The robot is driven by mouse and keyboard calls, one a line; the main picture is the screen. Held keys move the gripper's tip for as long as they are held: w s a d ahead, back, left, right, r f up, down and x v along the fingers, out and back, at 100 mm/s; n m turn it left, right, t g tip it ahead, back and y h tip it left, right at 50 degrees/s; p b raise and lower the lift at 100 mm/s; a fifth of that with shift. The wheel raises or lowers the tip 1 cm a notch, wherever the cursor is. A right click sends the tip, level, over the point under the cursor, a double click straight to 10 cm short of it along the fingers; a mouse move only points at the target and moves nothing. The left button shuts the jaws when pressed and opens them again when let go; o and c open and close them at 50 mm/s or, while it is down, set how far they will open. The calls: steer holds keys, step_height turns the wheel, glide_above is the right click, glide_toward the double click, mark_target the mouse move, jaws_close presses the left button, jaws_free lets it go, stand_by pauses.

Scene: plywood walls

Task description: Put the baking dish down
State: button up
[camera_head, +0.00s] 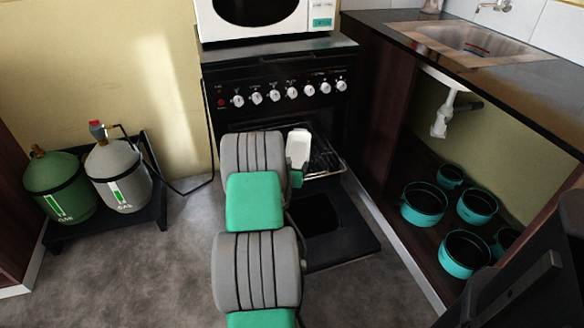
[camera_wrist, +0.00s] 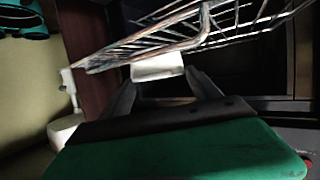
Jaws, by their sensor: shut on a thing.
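The white baking dish (camera_head: 298,148) shows in the head view in front of the open oven (camera_head: 230,128), over the wire rack (camera_head: 324,160). In the wrist view a white part of the dish (camera_wrist: 158,67) lies between the two fingers of my gripper (camera_wrist: 160,80), which is shut on it. The wire rack also shows close to the dish in the wrist view (camera_wrist: 215,32). I cannot tell whether the dish touches the rack. My arm hides much of the oven opening and the gripper in the head view.
The oven door (camera_head: 345,235) hangs open, low over the floor. A microwave (camera_head: 262,22) stands on top of the stove. Several teal pots (camera_head: 424,204) stand under the sink counter at right. Two gas bottles (camera_head: 120,178) stand at left.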

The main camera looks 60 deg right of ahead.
steer(key=o, duration=2)
steer(key=shift+f, duration=0.15)
